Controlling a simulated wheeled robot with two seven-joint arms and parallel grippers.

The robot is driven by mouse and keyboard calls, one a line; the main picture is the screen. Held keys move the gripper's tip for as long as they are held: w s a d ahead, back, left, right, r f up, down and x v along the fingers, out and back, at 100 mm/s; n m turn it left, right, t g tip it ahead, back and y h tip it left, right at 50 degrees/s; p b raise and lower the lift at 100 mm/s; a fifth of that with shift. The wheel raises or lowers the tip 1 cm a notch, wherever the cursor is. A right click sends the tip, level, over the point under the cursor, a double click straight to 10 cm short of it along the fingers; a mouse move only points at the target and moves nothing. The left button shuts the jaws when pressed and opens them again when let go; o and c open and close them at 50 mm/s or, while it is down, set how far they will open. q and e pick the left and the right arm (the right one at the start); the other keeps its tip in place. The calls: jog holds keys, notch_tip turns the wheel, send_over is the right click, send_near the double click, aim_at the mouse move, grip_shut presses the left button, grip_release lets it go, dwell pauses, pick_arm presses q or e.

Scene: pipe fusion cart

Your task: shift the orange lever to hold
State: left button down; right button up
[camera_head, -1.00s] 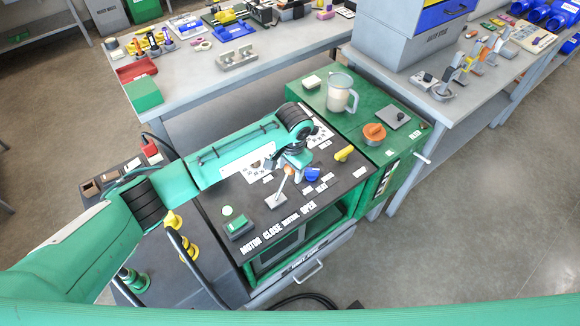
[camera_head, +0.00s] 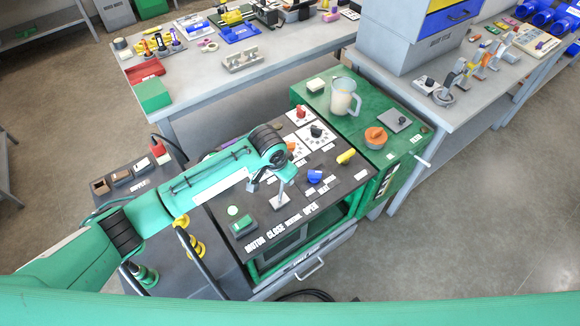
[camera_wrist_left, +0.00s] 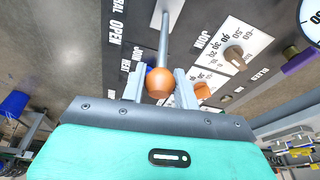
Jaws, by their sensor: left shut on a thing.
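The orange lever is a thin grey rod (camera_head: 283,189) on a small light base plate on the dark panel of the green cart. In the left wrist view its orange ball knob (camera_wrist_left: 160,83) sits between the two grey fingers of my left gripper (camera_wrist_left: 160,87), which is shut on it. The rod runs away from the knob to the panel. In the head view my left gripper (camera_head: 284,172) is at the lever's top and hides the knob. White printed labels lie beside the lever; I cannot read a hold mark. My right gripper is not in view.
A blue knob (camera_head: 315,177), a yellow knob (camera_head: 346,157) and a green button box (camera_head: 243,225) stand near the lever. White dials with a black knob (camera_head: 316,131) and a red knob (camera_head: 301,112) lie behind. A clear jug (camera_head: 343,97) stands at the back right.

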pick_arm(q)
jog(key=shift+s+a+t+h+p, duration=0.3)
jog(key=shift+s+a+t+h, duration=0.3)
jog(key=shift+a+h, duration=0.25)
jog(key=c, duration=1.1)
grip_release()
jog(key=shift+o, duration=0.2)
jog(key=shift+r, duration=0.1)
jog(key=b+v, duration=0.3)
jog(key=v, duration=1)
jog(key=shift+r, duration=0.4)
jog(key=shift+s, duration=0.15)
